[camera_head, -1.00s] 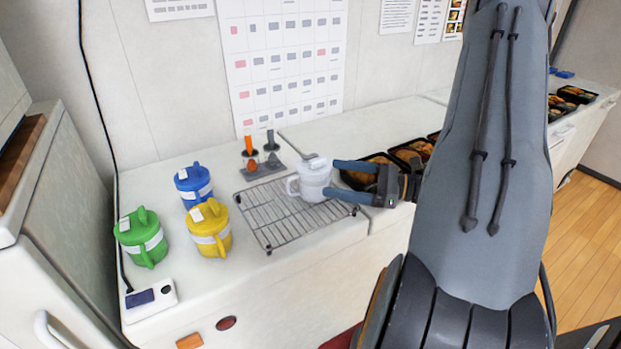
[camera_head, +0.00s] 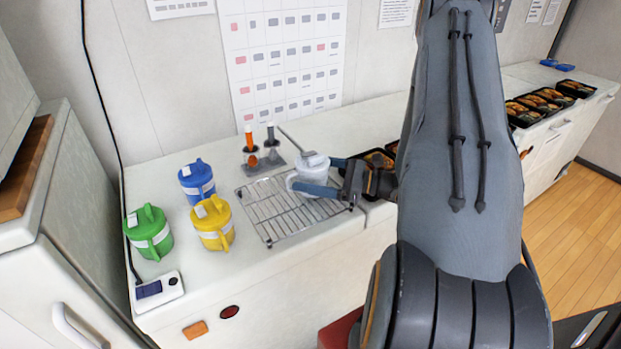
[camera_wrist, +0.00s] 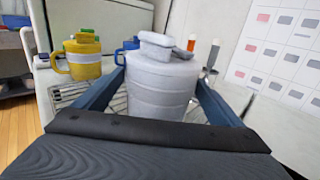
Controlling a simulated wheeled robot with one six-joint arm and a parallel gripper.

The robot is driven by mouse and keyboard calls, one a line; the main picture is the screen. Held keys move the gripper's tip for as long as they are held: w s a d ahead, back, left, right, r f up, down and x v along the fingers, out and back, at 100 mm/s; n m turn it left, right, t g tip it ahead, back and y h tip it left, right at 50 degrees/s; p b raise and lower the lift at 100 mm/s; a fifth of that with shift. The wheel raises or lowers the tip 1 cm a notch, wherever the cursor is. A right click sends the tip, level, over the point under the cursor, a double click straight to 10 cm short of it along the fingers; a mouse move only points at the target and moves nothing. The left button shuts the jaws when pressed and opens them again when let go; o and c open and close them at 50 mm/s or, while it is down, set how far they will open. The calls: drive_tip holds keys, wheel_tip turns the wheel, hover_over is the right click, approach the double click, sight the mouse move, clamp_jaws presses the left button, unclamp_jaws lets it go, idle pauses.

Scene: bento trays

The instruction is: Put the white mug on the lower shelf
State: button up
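The white mug (camera_head: 312,172) stands upright with its lid on, at the back right part of a wire rack on the counter. It also shows large in the wrist view (camera_wrist: 160,85). My gripper (camera_head: 325,176) reaches in from the right with one blue finger on each side of the mug. In the wrist view the fingers (camera_wrist: 158,100) are spread, and small gaps seem to show between them and the mug's sides. The mug's handle is mostly hidden behind a finger in the head view. I cannot make out a lower shelf.
Blue (camera_head: 197,182), yellow (camera_head: 213,222) and green (camera_head: 149,232) lidded mugs stand left of the wire rack (camera_head: 272,222). A holder with orange and grey tools (camera_head: 262,158) stands behind it. Black food trays (camera_head: 378,160) lie to the right.

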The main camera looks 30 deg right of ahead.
drive_tip(key=c, duration=1.4)
drive_tip(key=shift+c, duration=1.2)
drive_tip(key=shift+r, duration=0.15)
